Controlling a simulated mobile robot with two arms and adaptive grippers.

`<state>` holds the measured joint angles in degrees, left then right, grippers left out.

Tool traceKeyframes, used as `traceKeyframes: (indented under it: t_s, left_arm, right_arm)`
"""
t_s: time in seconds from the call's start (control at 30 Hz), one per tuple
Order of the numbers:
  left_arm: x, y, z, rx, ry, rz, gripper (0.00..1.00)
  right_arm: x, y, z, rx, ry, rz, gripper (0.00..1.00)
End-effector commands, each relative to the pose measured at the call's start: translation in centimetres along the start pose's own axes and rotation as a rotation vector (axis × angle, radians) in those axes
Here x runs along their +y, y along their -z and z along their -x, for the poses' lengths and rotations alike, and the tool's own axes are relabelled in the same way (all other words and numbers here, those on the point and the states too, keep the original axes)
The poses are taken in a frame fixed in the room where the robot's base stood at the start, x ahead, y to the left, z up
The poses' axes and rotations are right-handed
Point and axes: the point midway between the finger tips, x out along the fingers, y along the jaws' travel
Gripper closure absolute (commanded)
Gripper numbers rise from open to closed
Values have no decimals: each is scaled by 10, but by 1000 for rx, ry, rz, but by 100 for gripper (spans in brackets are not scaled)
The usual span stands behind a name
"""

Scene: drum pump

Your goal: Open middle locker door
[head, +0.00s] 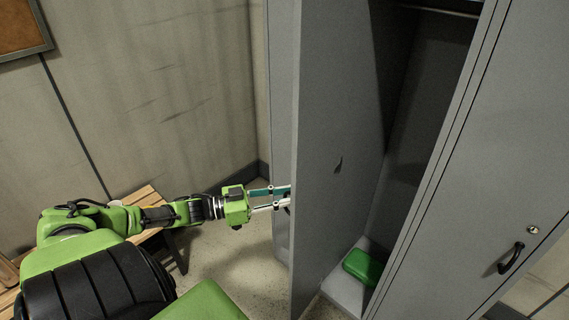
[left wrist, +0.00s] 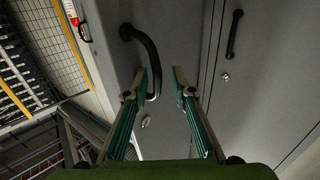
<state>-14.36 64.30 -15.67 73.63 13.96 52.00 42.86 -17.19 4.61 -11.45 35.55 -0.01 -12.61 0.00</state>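The middle locker door (head: 335,160) stands swung open in the head view, its inner face toward me. My left gripper (head: 289,196) is at the door's outer side, its fingertips partly hidden behind the door edge. In the left wrist view the door's black curved handle (left wrist: 150,60) is close to the left finger, which overlaps its lower part. The two fingers of my left gripper (left wrist: 162,80) are apart, and the handle does not look clamped between them. My right gripper is in neither view.
Inside the open locker (head: 415,120) a green box (head: 363,266) lies at the bottom. The closed right locker door (head: 500,180) has a black handle (head: 511,258). Another closed door with a handle (left wrist: 233,35) shows in the wrist view. A wooden bench (head: 142,197) stands by the left wall.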

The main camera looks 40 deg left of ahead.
Motion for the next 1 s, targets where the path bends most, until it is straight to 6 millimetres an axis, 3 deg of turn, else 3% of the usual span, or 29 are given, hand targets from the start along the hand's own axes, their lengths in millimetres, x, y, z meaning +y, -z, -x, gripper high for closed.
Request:
traceKeyframes:
  t_s: [0.27,0.8,1.0]
  left_arm:
    - [1,-1,7,-2,-2,-1,76]
    - [0,-2,99,-5,0,0,76]
    - [0,-1,117,-1,-1,0,76]
  right_arm:
    - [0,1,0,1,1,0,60]
    - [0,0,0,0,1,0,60]
    - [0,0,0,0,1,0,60]
